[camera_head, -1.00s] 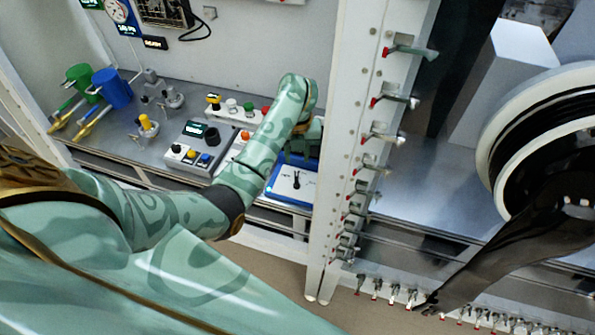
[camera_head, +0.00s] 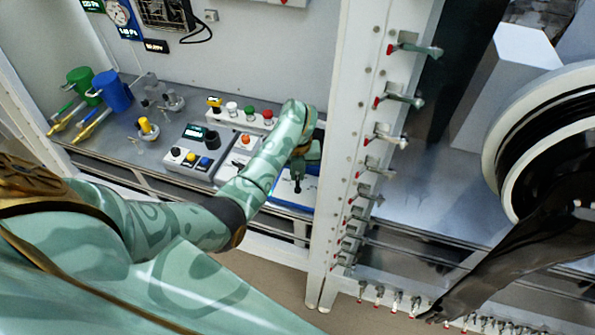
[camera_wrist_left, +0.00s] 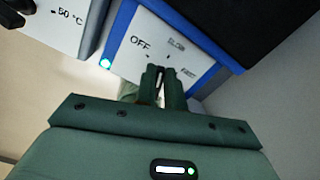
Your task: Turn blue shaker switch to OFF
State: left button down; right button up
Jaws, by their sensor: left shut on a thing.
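The blue shaker (camera_head: 278,190) has a white front panel and a blue edge, and stands at the right end of the bench beside the white post. In the left wrist view its white panel (camera_wrist_left: 150,30) carries the marks OFF on the left, SLOW in the middle and FAST on the right. A small cyan light glows at the panel's left. My left gripper (camera_head: 298,178) reaches down onto the panel. In the left wrist view its fingers (camera_wrist_left: 163,75) are close together on the switch, below the marks. They hide the switch, so I cannot tell its setting.
A grey box with knobs (camera_head: 195,150) and a unit with an orange button (camera_head: 246,138) stand left of the shaker. Blue (camera_head: 113,90) and green (camera_head: 82,80) valves are further left. The white post (camera_head: 345,170) with clamps is close on the right.

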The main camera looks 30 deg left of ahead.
pick_arm(q)
jog(key=shift+n, duration=0.3)
jog(key=n, duration=0.2)
jog(key=n+b, duration=0.1)
jog(key=shift+s+a+f, duration=0.1)
jog(key=shift+s+a, duration=0.05)
jog(key=shift+s, duration=0.1)
jog(key=shift+s+a+n+b, duration=0.15)
jog(key=shift+n+b, duration=0.2)
jog(key=shift+n, duration=0.7)
jog(key=shift+s+a+n+b, duration=0.15)
jog(key=shift+n+b, duration=0.2)
jog(key=shift+n, duration=0.7)
jog(key=c, duration=1.5)
grip_release()
